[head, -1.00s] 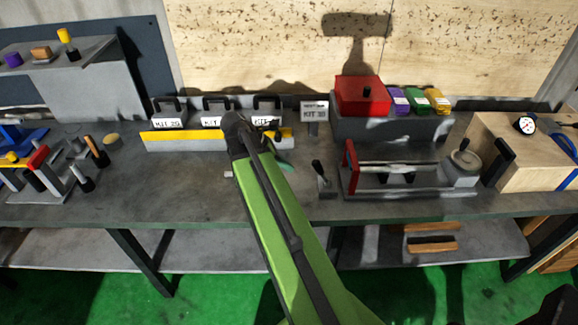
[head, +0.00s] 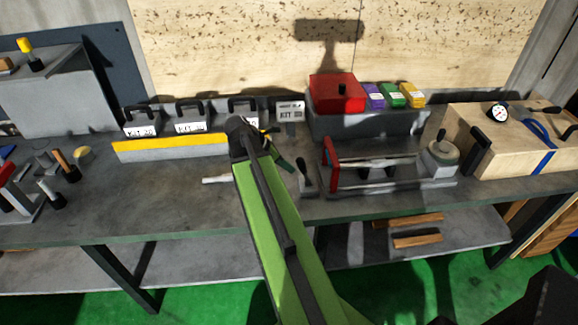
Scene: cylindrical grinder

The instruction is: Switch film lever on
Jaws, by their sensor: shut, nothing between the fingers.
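A small lever with a black knob (head: 302,176) stands on the bench just left of the cylindrical grinder; I cannot tell for sure that it is the film lever, or its on and off positions. The grinder (head: 390,178) has a red upright at its left end and a round wheel head at its right. My green arm reaches up from the bottom of the head view. My gripper (head: 269,137) is shut and empty, left of and farther back than the lever, in front of the kit boxes. My dark wrist hides part of it.
Kit boxes (head: 190,125) stand behind a yellow-edged strip (head: 172,147). A red box (head: 337,93) and colored packs sit behind the grinder. A wooden case (head: 510,145) is at the right. A white cylinder (head: 216,180) lies on the bench (head: 150,190), whose front left middle is clear.

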